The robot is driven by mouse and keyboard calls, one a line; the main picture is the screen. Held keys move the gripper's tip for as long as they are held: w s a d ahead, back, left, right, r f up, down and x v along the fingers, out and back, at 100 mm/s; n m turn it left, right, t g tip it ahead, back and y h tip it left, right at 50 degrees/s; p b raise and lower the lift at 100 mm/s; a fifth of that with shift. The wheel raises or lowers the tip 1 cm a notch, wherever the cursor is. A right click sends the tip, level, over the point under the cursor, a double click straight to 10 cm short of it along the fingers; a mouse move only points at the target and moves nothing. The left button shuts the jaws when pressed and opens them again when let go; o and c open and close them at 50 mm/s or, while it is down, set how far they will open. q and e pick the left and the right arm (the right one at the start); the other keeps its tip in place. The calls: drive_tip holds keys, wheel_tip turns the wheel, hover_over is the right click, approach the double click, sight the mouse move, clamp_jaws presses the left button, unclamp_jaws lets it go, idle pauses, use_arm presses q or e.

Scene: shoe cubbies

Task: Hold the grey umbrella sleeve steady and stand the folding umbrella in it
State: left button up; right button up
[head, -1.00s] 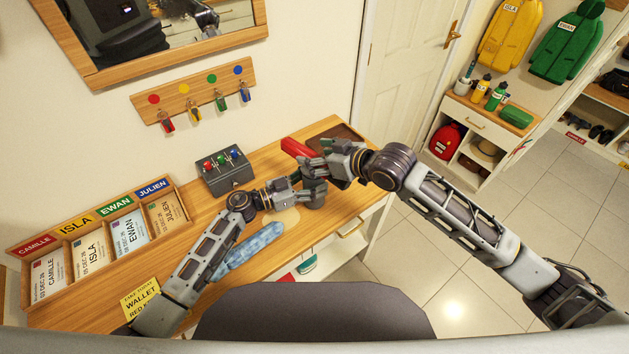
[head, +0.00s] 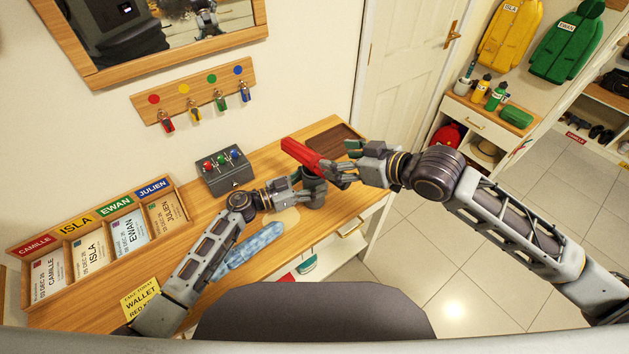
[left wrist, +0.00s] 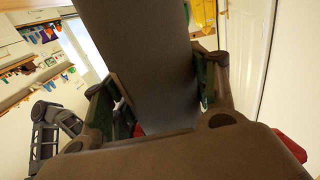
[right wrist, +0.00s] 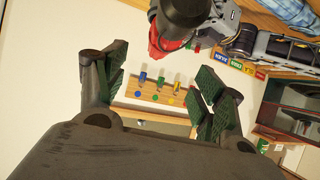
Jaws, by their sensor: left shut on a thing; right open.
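The grey umbrella sleeve (head: 313,188) stands at the table's right part. My left gripper (head: 302,192) is shut around it; the sleeve also fills the middle of the left wrist view (left wrist: 152,60). The red folding umbrella (head: 303,154) shows above the sleeve in the head view, tilted up to the left. Its lower end is hidden by my right gripper, so I cannot tell whether it is inside the sleeve. My right gripper (head: 340,174) is open beside it. In the right wrist view, red (right wrist: 163,45) shows beside a dark rounded end, beyond the empty fingers.
A brown tray (head: 334,137) lies behind the umbrella. A grey box with coloured knobs (head: 224,172) and a blue patterned item (head: 250,248) are to the left. A name-card rack (head: 100,235) stands at far left. The floor at right is clear.

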drive_tip(key=shift+v, duration=1.2)
drive_tip(key=shift+c, duration=0.3)
drive_tip(key=shift+s+f, duration=0.3)
drive_tip(key=shift+f, duration=0.25)
drive_tip(key=s+d+f+g+h, duration=0.1)
drive_tip(key=s+d+f, duration=0.25)
drive_tip(key=f, duration=0.25)
drive_tip(key=s+d+f+g+h, duration=0.1)
drive_tip(key=s+d+f+h, duration=0.1)
drive_tip(key=d+f, duration=0.3)
drive_tip(key=w+a+r+t+y, duration=0.2)
drive_tip(key=a+r+y, duration=0.1)
drive_tip(key=r, duration=0.6)
drive_tip(key=shift+a+t+y, duration=0.3)
drive_tip(key=shift+t+y, duration=0.1)
drive_tip(key=shift+y, duration=0.1)
